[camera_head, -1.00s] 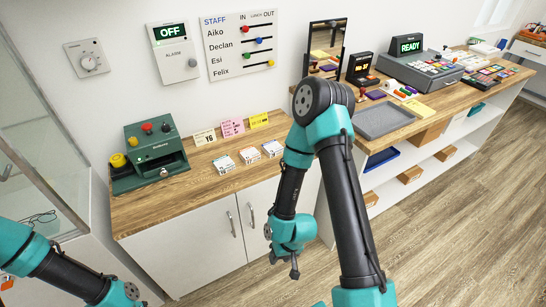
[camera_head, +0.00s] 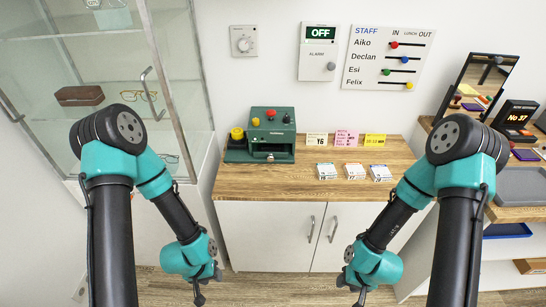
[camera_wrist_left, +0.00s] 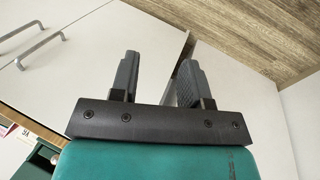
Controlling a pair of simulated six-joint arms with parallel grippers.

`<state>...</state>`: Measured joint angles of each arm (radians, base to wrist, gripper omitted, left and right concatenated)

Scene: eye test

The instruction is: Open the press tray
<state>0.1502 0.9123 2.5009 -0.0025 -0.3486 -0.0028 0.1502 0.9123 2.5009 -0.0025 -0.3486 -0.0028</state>
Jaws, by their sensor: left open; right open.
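The green press (camera_head: 283,138) stands on the left part of the wooden counter, with a red knob, a dark knob and a yellow button on it. A small pale knob shows low on its front; I cannot tell how far its tray is out. My left gripper (camera_head: 207,288) hangs low in front of the cabinet, below the press and apart from it. In the left wrist view its two fingers (camera_wrist_left: 156,80) are apart with nothing between them. A green corner of the press (camera_wrist_left: 38,162) shows there at lower left. My right gripper (camera_head: 353,286) hangs low, empty, before the cabinet's right side.
Three small white stacks (camera_head: 354,172) and several upright cards (camera_head: 346,139) stand on the counter (camera_head: 300,190) right of the press. A glass display case (camera_head: 195,100) stands at left. Cabinet handles (camera_head: 311,229) project below the counter. A grey tray (camera_head: 520,187) lies far right.

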